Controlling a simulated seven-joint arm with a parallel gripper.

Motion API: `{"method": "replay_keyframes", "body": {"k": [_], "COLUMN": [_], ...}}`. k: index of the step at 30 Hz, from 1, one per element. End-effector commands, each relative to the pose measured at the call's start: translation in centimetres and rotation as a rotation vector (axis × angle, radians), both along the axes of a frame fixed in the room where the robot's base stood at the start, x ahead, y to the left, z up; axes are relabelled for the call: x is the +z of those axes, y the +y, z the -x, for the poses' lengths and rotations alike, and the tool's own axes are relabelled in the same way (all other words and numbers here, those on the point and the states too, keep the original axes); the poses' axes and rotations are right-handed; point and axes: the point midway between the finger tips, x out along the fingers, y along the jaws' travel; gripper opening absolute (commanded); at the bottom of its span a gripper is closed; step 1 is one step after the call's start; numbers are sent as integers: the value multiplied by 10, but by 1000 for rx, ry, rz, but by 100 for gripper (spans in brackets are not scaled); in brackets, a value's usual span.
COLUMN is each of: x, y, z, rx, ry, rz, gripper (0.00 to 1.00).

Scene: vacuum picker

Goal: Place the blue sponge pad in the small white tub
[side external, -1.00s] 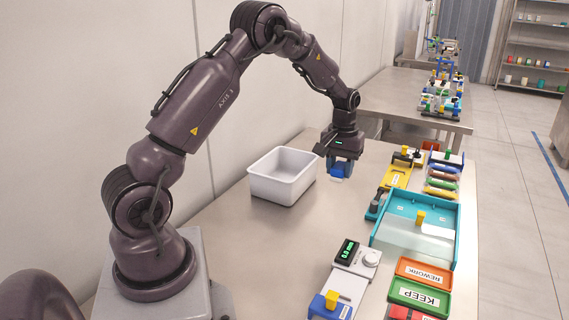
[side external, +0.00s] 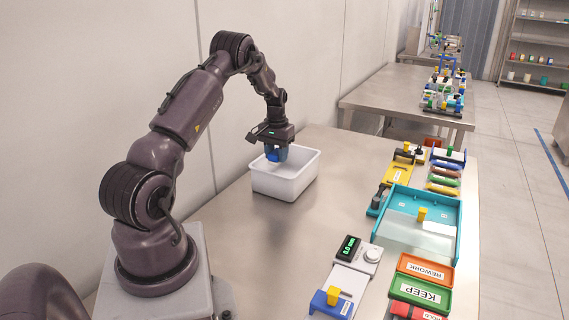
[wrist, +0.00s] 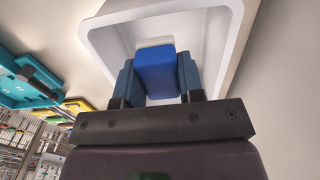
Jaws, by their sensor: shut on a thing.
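My gripper (side external: 275,153) is over the small white tub (side external: 287,185), which stands on the steel table. In the wrist view the fingers (wrist: 159,80) are shut on the blue sponge pad (wrist: 155,69), one on each side of it. A pale layer shows at the pad's far edge. The pad also shows small in the side view (side external: 279,155), at the tub's opening near its back left rim. The tub (wrist: 222,45) opens behind the pad in the wrist view. I cannot tell how far the pad is above the tub's floor.
A teal tray (side external: 378,236) with a clear front stands on the right of the table. A yellow fixture (side external: 398,172), a grey gauge (side external: 357,256) and red and green trays (side external: 420,291) stand near it. The table's middle is clear.

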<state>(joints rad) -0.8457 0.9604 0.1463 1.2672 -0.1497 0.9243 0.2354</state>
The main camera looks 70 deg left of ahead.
Motion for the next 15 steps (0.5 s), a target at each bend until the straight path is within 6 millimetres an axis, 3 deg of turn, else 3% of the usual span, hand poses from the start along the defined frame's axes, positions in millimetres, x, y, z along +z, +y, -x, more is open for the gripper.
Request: {"method": "replay_keyframes", "body": {"k": [6, 15], "x": [-43, -71], "y": [-1, 0], "z": [1, 0], "rx": [1, 1], "ry": [2, 1], "rz": [4, 1], "gripper": [13, 13]}}
